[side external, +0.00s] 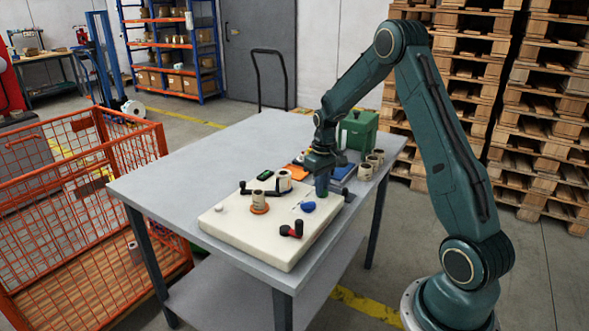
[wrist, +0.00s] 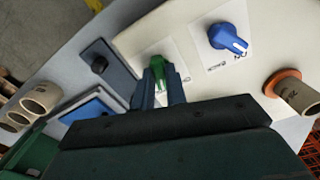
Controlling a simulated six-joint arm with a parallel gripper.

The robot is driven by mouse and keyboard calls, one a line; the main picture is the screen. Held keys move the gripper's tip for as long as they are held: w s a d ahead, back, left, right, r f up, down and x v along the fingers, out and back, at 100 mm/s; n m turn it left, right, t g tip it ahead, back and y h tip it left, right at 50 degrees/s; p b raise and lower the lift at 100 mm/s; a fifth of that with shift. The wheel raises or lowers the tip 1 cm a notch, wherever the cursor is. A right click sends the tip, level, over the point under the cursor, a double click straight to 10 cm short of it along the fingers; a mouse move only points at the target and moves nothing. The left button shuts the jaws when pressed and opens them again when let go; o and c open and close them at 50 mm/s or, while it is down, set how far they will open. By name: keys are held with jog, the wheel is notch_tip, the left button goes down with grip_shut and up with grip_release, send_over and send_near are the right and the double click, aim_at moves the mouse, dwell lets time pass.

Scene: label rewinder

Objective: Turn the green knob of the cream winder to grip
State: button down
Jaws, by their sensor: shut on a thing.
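The cream winder (side external: 240,238) lies flat on the grey table. Its green knob (wrist: 158,62) shows in the wrist view on a white label plate, partly covered by my fingers. My gripper (wrist: 161,82) points down at the panel and is shut on the green knob, one finger on each side. In the side view my gripper (side external: 322,188) is at the winder's far right part and hides the green knob.
A blue knob (wrist: 229,38) with a white pointer sits beside the green one. Several loose cores (side external: 366,171) and a green box (side external: 358,131) are behind my gripper.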

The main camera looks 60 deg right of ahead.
jog(key=n, duration=0.5)
jog(key=shift+n, duration=0.3)
jog(key=n, duration=0.4)
jog(key=shift+n, duration=0.4)
jog(key=c, duration=1.4)
grip_release()
jog(key=shift+c, duration=0.2)
jog(key=shift+r, duration=0.1)
notch_tip(320, 180, up, 14)
jog(key=shift+f, duration=0.2)
